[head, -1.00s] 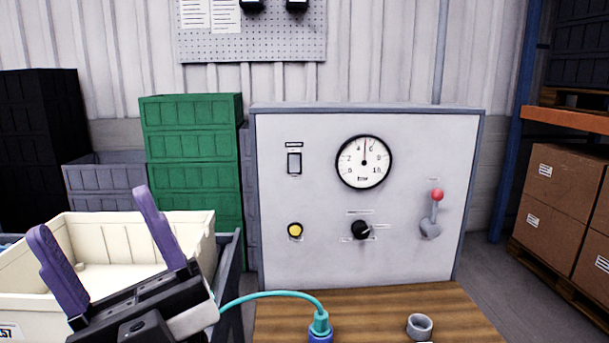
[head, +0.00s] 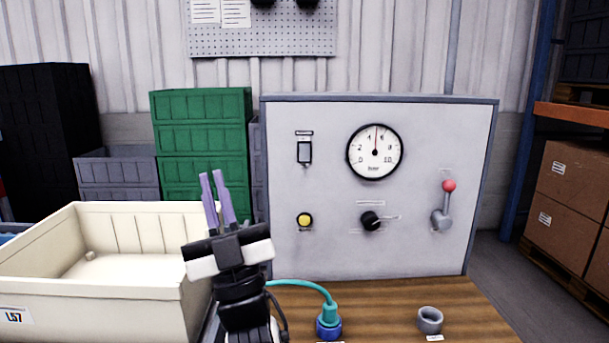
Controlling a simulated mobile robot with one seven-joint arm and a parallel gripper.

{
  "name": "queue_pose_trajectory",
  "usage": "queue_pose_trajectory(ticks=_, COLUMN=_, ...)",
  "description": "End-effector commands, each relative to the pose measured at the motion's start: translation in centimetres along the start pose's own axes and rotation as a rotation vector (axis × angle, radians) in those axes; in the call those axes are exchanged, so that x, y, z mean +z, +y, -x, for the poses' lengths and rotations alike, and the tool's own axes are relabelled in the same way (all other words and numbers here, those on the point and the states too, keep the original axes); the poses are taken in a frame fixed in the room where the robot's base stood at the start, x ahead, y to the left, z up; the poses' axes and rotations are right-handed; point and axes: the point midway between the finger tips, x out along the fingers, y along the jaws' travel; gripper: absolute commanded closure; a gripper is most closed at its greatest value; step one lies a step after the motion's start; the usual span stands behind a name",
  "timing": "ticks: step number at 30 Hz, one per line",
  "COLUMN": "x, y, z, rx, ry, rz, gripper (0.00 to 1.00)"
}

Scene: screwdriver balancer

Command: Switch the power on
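The grey control panel (head: 330,250) stands upright at the back of the wooden bench. A dark-framed rocker switch (head: 304,152) sits at its upper left, under a small label. A yellow round button (head: 305,220) is below it, and a black knob (head: 371,221) is at the lower middle. A lever with a red ball (head: 449,187) points up at the right. My gripper (head: 212,174) is left of the panel, its purple fingers pointing up. The fingers look slightly apart with nothing between them. It touches no control.
A cream bin (head: 150,290) stands at the left, close to my arm. A round gauge (head: 375,152) is on the panel.

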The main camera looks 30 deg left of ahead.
Motion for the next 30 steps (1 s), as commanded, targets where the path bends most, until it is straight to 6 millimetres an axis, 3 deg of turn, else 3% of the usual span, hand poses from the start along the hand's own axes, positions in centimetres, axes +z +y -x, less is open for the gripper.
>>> queue_pose_trajectory(ticks=1, x=3.7, y=2.2, z=1.0, rx=0.040, ry=-0.081, rz=0.028, gripper=1.00)
queue_pose_trajectory(ticks=3, x=7.8, y=5.2, z=2.0, rx=0.098, ry=-0.185, rz=0.052, gripper=1.00)
queue_pose_trajectory(ticks=6, x=12.5, y=9.2, z=3.8, rx=0.175, ry=-0.305, rz=0.078, gripper=1.00)
queue_pose_trajectory(ticks=10, x=16.1, y=13.0, z=5.7, rx=0.252, ry=-0.407, rz=0.097, gripper=1.00)
queue_pose_trajectory(ticks=15, x=17.8, y=14.9, z=6.8, rx=0.293, ry=-0.456, rz=0.106, gripper=1.00)
queue_pose_trajectory(ticks=23, x=17.8, y=14.9, z=6.8, rx=0.294, ry=-0.457, rz=0.106, gripper=1.00)
queue_pose_trajectory(ticks=30, x=18.3, y=15.3, z=5.3, rx=0.292, ry=-0.456, rz=0.106, gripper=1.00)
